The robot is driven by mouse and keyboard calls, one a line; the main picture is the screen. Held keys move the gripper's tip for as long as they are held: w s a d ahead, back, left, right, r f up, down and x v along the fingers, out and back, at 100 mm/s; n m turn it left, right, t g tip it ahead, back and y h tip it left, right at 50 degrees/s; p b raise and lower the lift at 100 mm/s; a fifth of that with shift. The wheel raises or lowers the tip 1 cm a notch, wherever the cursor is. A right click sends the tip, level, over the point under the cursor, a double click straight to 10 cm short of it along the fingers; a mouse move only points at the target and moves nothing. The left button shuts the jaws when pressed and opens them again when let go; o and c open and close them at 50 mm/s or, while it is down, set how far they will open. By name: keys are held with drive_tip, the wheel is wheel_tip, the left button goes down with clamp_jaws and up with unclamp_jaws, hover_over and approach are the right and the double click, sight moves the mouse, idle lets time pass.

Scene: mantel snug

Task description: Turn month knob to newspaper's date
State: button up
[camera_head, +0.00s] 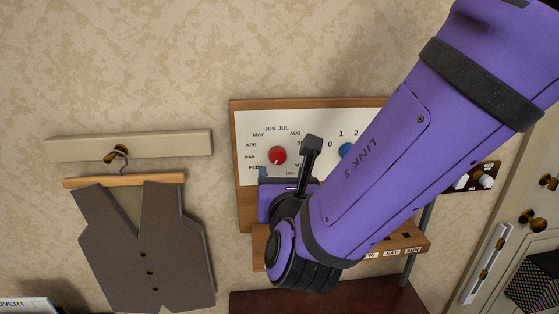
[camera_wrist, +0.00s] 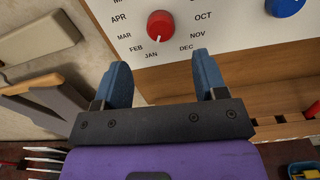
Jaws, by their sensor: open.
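The red month knob (camera_head: 278,155) is on a white wooden-framed panel (camera_head: 250,122) on the wall, ringed by month names. In the wrist view the knob (camera_wrist: 160,25) shows a small pale mark at its lower edge, roughly toward JAN or FEB. My gripper (camera_wrist: 162,62) is open and empty, its two blue fingers below the knob and apart from it. In the head view my arm hides most of the gripper. No newspaper date is readable; a pale item lettered "OVERT" (camera_head: 24,304) is cut off at the lower left.
A blue knob (camera_head: 346,150) with numbers is right of the red one, partly behind my arm. A wooden ledge with weekday labels (camera_head: 412,249) is below the panel. A grey vest (camera_head: 150,255) hangs at left. Bare wall lies between vest and panel.

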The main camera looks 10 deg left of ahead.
sight(278, 159)
drive_tip(key=x, duration=0.7)
drive_tip(key=shift+w, duration=0.15)
drive_tip(key=c, duration=0.9)
